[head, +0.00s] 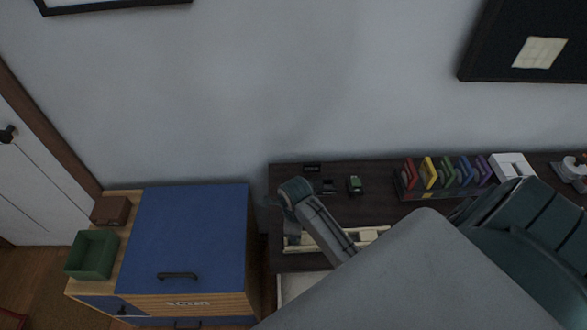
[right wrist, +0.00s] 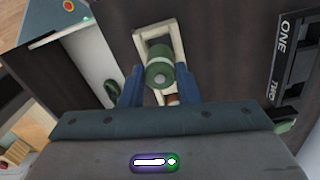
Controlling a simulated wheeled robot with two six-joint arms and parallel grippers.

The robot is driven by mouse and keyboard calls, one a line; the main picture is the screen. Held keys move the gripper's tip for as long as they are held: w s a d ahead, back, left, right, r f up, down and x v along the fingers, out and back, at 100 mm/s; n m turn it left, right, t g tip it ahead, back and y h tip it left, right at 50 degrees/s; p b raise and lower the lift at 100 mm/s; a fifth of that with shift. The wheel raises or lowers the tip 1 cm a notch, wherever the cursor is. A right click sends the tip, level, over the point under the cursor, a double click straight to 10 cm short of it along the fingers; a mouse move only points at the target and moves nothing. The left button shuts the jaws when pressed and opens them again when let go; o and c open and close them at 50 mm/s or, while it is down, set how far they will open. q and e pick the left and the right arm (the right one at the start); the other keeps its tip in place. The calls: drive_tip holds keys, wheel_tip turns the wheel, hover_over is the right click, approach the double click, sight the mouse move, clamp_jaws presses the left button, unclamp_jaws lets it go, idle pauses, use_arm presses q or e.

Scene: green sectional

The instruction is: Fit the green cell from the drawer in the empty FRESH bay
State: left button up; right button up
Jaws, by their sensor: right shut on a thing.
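A black holder (right wrist: 290,62) marked ONE and TWO is to the right. No FRESH label is readable. In the head view, my arm hides the right gripper and most of the drawer (head: 294,285). My left gripper is not in view.
A dark desk (head: 385,207) carries a small green-and-black item (head: 355,185), a rack of coloured pieces (head: 405,191) and a white box (head: 510,165). A blue-topped cabinet (head: 190,235) stands left, with a green bin (head: 92,254) and a brown box (head: 110,210) beside its top.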

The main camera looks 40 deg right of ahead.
drive_tip(key=shift+w+a+f+p, duration=0.1)
drive_tip(key=shift+w+f+p, duration=0.05)
drive_tip(key=shift+f+p, duration=0.2)
wheel_tip(320, 180, down, 2)
drive_tip(key=shift+f+p, duration=0.1)
drive_tip(key=shift+p, duration=0.3)
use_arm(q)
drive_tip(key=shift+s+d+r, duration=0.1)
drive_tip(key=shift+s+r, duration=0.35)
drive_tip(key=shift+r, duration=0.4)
use_arm(e)
drive_tip(key=shift+f, duration=0.35)
drive_tip(key=o, duration=1.1)
drive_tip(key=shift+c, duration=0.2)
wheel_tip(320, 180, up, 11)
drive_tip(key=b, duration=0.3)
drive_tip(key=shift+r, duration=0.2)
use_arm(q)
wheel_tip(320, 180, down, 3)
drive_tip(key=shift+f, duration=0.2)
use_arm(e)
drive_tip(key=shift+r, duration=0.35)
